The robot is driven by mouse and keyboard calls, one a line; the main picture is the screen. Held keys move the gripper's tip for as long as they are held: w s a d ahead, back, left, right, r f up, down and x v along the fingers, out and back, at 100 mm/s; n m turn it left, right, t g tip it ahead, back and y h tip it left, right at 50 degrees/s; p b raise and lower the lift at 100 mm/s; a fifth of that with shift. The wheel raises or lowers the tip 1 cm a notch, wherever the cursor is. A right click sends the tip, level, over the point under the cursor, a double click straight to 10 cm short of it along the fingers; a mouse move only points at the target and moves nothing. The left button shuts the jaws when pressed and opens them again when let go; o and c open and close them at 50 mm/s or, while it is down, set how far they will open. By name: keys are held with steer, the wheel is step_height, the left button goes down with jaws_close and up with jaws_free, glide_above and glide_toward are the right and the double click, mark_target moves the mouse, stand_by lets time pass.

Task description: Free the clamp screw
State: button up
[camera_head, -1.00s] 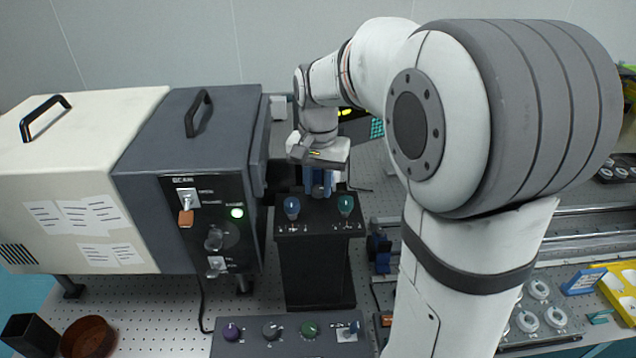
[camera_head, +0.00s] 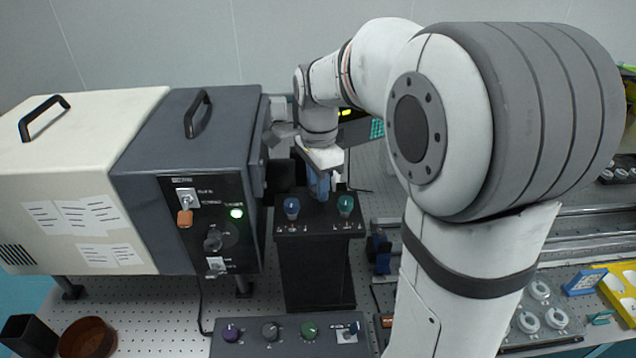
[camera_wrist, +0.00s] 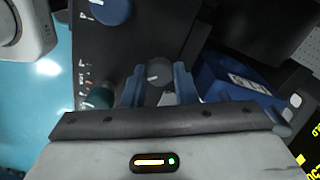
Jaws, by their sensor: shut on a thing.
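The clamp screw appears to be the dark grey round knob (camera_wrist: 158,71) with a pale mark, on top of a black stand (camera_head: 318,262). In the wrist view it sits between the blue fingers of my gripper (camera_wrist: 159,84), which is shut on it. In the head view my gripper (camera_head: 319,186) points down at the back of the stand's top, and the knob is hidden. A blue knob (camera_head: 292,207) and a teal knob (camera_head: 345,205) stand in front of it; they also show in the wrist view, the blue one at the top left.
A dark grey housing (camera_head: 190,130) with a switch panel stands close on the left. A control box with several knobs (camera_head: 285,338) lies in front of the stand. A blue object (camera_wrist: 225,82) is close to the right finger in the wrist view.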

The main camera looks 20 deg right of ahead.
steer(key=shift+m, duration=0.5)
steer(key=o, duration=1)
step_height(320, 180, up, 8)
steer(key=shift+f, duration=0.1)
